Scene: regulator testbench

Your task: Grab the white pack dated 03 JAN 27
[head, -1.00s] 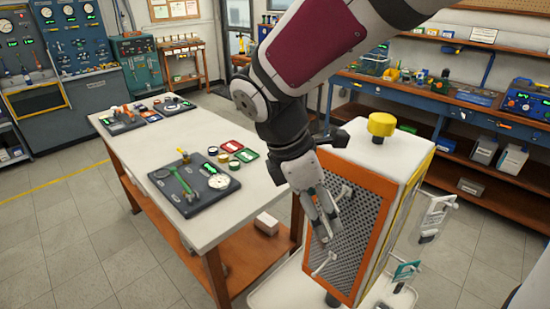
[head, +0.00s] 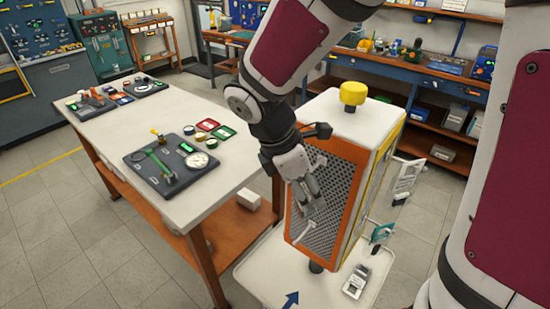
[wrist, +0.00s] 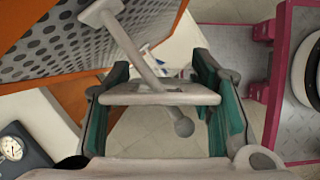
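A white pack (head: 406,176) hangs on the right side of the orange-framed perforated stand. A white pack with a grey part (head: 355,282) lies on the stand's white base. A teal and white item (head: 381,233) hangs between them. No date is readable on any of them, so I cannot tell which reads 03 JAN 27. My gripper (head: 312,198) is in front of the perforated panel, apart from these packs. In the wrist view its teal-padded fingers (wrist: 168,105) are spread, with a grey hook bar (wrist: 160,93) crossing the space between them. Contact with the bar is unclear.
The stand's perforated panel (head: 326,195) carries pale hooks, one just below my gripper (head: 303,233). A yellow knob (head: 353,93) tops the stand. A white worktable (head: 120,125) with tools stands left. Floor at lower left is clear.

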